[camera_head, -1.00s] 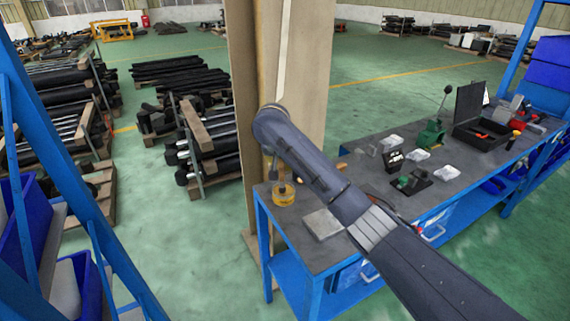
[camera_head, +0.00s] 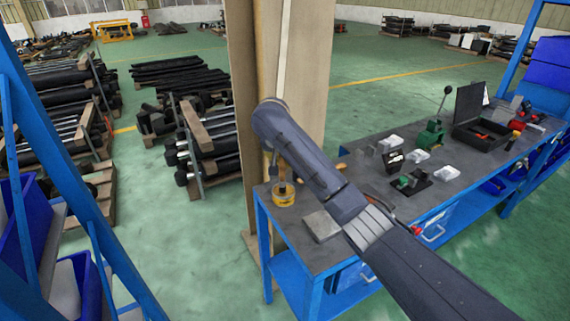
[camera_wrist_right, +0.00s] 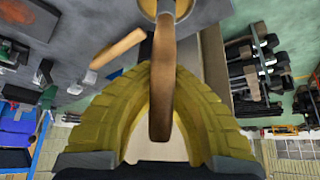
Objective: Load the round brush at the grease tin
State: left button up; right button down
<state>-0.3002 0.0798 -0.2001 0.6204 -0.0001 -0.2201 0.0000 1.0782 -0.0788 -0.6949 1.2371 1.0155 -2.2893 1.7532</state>
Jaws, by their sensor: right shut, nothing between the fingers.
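The grease tin (camera_head: 284,194) is a round yellow tin at the near left corner of the workbench. In the right wrist view, part of its rim (camera_wrist_right: 146,8) shows at the top edge. The round brush's wooden handle (camera_wrist_right: 162,85) rises from the tin towards the camera, crossing in front of my right gripper's yellow fingers. My right gripper (camera_wrist_right: 160,66) is shut with nothing between its fingers, close to the handle; whether they touch I cannot tell. In the head view my right wrist is over the tin and largely hides the gripper. My left gripper is not in view.
A second wooden handle (camera_wrist_right: 117,48) lies on the bench beside the tin. A grey plate (camera_head: 322,226) lies near the front edge. Green fixtures (camera_head: 431,135) and an open black case (camera_head: 480,128) stand further right. A tall beige post (camera_head: 304,80) rises behind the tin.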

jog(key=shift+r, duration=2.6)
jog(key=s+a+r+n+y, duration=0.2)
jog(key=s+r+n, duration=0.3)
jog(key=r, duration=0.8)
jog(key=s+d+f+n, duration=0.1)
jog(key=s+d+f, duration=0.3)
jog(key=s, duration=0.5)
jog(key=s+d+f+y, duration=0.1)
jog(key=s+d+f, duration=0.3)
jog(key=s, duration=0.5)
notch_tip(320, 180, down, 2)
jog(key=shift+s+d+n+y, duration=0.3)
jog(key=shift+d+n, duration=0.05)
jog(key=shift+n, duration=0.05)
